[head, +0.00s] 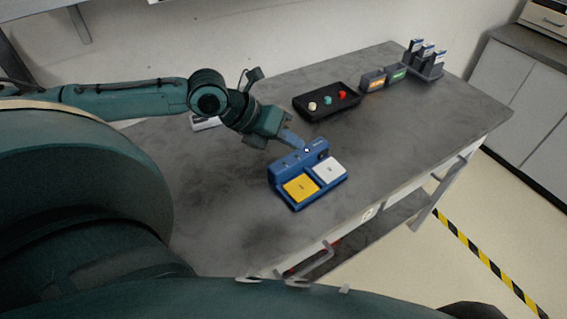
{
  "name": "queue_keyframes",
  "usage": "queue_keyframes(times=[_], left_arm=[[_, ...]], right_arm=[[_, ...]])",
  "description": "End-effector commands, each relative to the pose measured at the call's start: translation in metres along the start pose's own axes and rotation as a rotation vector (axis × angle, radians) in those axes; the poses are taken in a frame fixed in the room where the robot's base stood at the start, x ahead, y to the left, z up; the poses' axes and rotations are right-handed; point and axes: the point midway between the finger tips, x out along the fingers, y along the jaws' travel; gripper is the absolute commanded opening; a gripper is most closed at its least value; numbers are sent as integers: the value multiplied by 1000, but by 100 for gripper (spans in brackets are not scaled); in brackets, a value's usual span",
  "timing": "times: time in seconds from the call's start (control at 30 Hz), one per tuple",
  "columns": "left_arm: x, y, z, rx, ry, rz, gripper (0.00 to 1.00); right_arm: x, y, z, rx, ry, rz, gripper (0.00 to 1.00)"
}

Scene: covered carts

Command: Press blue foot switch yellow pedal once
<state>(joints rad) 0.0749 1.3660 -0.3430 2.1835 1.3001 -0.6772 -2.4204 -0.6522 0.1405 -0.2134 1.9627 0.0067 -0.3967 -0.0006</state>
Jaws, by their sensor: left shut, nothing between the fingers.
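The blue foot switch (308,178) sits on the grey table, left of the table's front right area. It has a yellow pedal (300,187) on the left and a white pedal (328,170) on the right. My left gripper (304,148) is shut and empty. Its fingertips are at the back edge of the foot switch, behind the pedals; I cannot tell whether they touch the housing. Both pedal tops show unobstructed. My right gripper is not in view.
A black tray (327,101) with white, teal and red round items stands behind the switch. Orange (373,81) and green (396,74) labelled boxes and a grey holder (427,65) stand farther back right. The grey tabletop (420,130) is clear right of the switch.

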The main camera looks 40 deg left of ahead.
Motion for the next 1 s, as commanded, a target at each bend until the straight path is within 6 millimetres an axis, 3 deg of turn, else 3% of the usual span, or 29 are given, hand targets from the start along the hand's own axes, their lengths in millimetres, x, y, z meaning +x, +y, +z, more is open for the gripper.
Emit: queue_keyframes(times=[0.47, 0.7, 1.0], left_arm=[[2, 2, -1, 5, -1, 1, 0], [21, 16, -16, 5, 1, 0, 0], [48, 36, -35, 5, 0, 0, 0]], right_arm=[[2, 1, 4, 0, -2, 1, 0], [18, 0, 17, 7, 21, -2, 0], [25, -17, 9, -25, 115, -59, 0]])
